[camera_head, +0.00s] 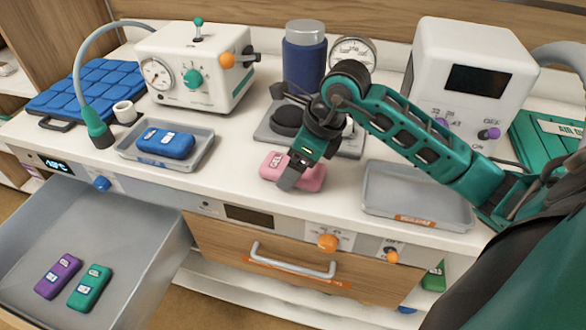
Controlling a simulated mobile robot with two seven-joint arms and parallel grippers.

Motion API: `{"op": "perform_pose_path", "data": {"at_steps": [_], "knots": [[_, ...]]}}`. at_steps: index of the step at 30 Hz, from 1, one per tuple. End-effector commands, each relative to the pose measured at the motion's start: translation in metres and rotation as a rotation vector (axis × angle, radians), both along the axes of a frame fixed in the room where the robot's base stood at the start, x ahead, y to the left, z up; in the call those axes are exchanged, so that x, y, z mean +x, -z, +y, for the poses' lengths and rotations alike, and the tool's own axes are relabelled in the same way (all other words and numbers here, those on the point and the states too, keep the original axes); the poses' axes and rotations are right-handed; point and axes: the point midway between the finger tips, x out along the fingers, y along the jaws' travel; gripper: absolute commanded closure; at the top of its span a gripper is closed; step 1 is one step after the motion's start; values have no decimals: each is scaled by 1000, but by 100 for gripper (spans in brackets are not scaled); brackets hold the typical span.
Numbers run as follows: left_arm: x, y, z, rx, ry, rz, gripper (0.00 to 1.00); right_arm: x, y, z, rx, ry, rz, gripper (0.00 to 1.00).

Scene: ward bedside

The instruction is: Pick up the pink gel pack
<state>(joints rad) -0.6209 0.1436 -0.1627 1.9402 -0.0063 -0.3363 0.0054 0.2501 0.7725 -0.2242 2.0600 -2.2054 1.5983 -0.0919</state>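The pink gel pack (314,178) lies on the white counter (235,185), in the middle of the head view near the front edge. My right gripper (289,178) comes down over it from the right arm. One dark finger crosses the front of the pack and covers its middle. The other finger is hidden, so I cannot tell whether the gripper is open or closed on the pack. The pack's white label shows at its left end. My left gripper is not in view.
A grey tray (125,152) with a blue pack (165,143) is left; an empty grey tray (415,205) is right. Behind stand a scale (268,133), a blue canister (304,60) and white devices (195,70) (470,75). An open drawer (130,225) holds purple and green packs.

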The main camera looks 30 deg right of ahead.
Motion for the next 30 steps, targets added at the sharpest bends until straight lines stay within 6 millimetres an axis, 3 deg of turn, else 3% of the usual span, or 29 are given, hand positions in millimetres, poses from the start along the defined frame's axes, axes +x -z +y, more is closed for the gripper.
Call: {"op": "perform_pose_path", "data": {"at_steps": [2, 17, 30], "knots": [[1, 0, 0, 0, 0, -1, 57, 0, 0, 0, 0, 0, 0, 21], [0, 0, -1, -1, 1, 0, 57, 0, -1, 0, 0, 0, 0, 69], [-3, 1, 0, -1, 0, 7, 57, 1, -12, -1, -1, -1, -3, 70]]}}
